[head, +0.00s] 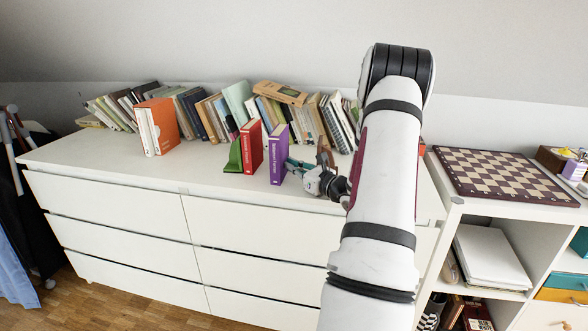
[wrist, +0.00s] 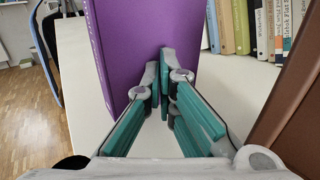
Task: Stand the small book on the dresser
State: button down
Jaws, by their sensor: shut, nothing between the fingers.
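A thin purple book (head: 278,155) stands upright near the front of the white dresser top (head: 95,152). It also fills the upper middle of the wrist view (wrist: 140,45). A red book (head: 251,147) stands upright just left of it, apart from it. A green bookend-like piece (head: 233,158) is at the red book's left side. My gripper (head: 290,163) is just right of the purple book. In the wrist view its fingertips (wrist: 164,66) are together with nothing between them, in front of the purple cover. I cannot tell whether they touch it.
A leaning row of books (head: 205,117) lines the back wall. An orange-and-white book (head: 158,127) stands at left. A brown surface (wrist: 292,110) is close on the wrist view's right. A chessboard (head: 505,174) lies on the right shelf unit. The dresser's left end is clear.

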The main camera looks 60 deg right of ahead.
jog(key=w, duration=0.3)
jog(key=w+d+b, duration=0.1)
jog(key=w, duration=0.3)
jog(key=shift+w+d, duration=0.1)
jog(key=shift+d, duration=0.1)
